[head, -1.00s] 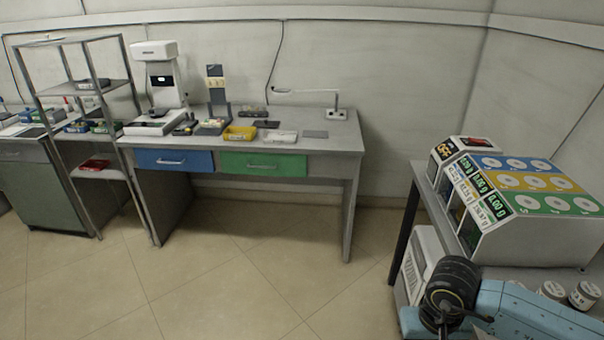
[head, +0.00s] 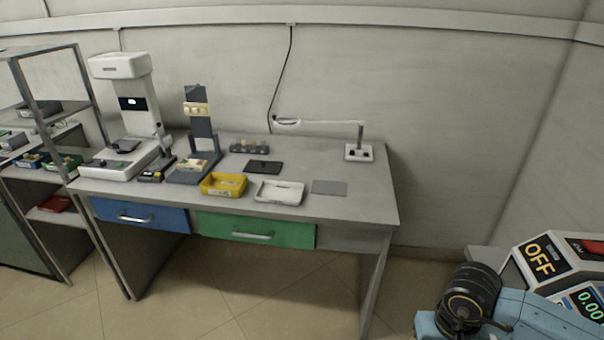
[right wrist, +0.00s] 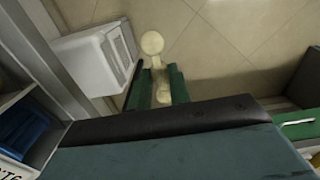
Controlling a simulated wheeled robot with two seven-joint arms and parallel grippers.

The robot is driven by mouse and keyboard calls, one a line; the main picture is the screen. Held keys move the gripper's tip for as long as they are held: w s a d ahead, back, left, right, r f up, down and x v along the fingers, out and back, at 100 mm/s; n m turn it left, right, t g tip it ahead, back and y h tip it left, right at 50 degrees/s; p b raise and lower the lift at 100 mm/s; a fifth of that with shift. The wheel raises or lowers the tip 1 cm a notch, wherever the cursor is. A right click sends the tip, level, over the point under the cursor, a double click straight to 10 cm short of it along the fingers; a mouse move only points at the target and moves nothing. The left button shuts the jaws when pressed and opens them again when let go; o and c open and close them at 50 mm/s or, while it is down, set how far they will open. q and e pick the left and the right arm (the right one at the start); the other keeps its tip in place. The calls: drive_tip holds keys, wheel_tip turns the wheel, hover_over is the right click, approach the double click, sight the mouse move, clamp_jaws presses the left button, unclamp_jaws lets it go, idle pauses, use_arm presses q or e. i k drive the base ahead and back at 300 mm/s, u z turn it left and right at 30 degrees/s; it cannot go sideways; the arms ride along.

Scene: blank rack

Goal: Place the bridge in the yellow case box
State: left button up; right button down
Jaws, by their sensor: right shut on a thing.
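The yellow case box (head: 223,185) is an open tray on the grey workbench, between the dark stand and a white tray. My right gripper (right wrist: 159,84) shows in the right wrist view, its green fingers shut on a small pale cream piece (right wrist: 161,93), which looks like the bridge. A rounded cream end shows beyond the fingertips, over the floor. Its full shape is partly hidden. In the head view only part of my right arm shows at lower right, far from the case box. My left gripper is not in view.
The workbench (head: 350,205) also holds a white tray (head: 279,192), a dark flat plate (head: 263,167), a grey flat plate (head: 329,187), a lamp (head: 358,150), a dark stand (head: 201,130) and a white machine (head: 128,105). A shelf rack is at left.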

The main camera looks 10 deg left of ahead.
sight(226, 187)
drive_tip(key=i, duration=1.6)
drive_tip(key=u, duration=2.25)
drive_tip(key=i, duration=0.5)
drive_tip(key=z, duration=0.05)
